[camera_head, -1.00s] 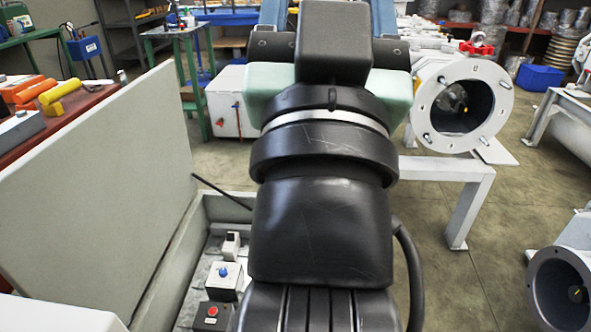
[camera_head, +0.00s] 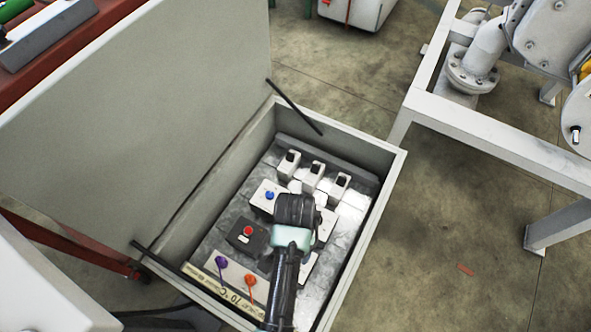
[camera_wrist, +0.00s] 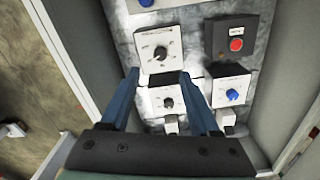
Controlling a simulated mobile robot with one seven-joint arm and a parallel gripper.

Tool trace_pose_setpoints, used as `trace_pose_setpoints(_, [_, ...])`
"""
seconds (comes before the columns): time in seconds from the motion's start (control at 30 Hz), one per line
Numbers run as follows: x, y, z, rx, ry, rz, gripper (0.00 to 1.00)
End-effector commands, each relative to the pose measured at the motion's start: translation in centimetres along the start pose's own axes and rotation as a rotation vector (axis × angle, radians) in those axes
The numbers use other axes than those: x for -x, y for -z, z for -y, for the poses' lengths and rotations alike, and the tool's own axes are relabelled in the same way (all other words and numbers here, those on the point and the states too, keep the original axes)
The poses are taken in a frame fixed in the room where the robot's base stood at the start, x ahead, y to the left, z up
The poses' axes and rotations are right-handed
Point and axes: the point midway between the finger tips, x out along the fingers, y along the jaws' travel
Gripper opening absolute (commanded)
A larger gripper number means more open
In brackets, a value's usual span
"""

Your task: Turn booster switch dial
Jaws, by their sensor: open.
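Two white dial boxes with black knobs show in the wrist view: an upper dial (camera_wrist: 160,53) and a lower dial (camera_wrist: 168,102). Their labels are too small to read, so I cannot tell which is the booster switch. My gripper (camera_wrist: 158,74) is open and empty, its blue fingers pointing at the panel. In the picture the lower dial appears between the fingers, and the upper dial lies just past the fingertips. I cannot tell whether the fingers touch the panel. In the head view my wrist hides these dials and my fingers.
The panel lies inside a grey box (camera_head: 391,190) with its lid (camera_head: 140,120) raised. Nearby are a blue knob (camera_wrist: 232,95), a red button (camera_wrist: 236,44), a purple knob (camera_head: 221,261), an orange knob (camera_head: 250,280) and switches (camera_head: 289,160). The box walls surround the arm.

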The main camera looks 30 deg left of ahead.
Motion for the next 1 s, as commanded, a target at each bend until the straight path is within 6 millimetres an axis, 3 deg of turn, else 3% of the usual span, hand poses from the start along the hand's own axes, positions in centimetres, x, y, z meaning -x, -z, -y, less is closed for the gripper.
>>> trace_pose_setpoints(0.03, [-1.5,0.0,0.0,0.001,0.000,0.000,0.62])
trace_pose_setpoints(0.2, [-5.3,0.1,0.1,0.001,0.001,-0.002,0.62])
trace_pose_setpoints(0.5, [-10.0,0.2,0.1,0.001,0.003,-0.005,0.62])
trace_pose_setpoints(0.97, [-10.9,0.2,0.1,0.001,0.004,-0.006,0.62])
trace_pose_setpoints(1.0, [-10.9,0.2,0.1,0.001,0.004,-0.006,0.55])
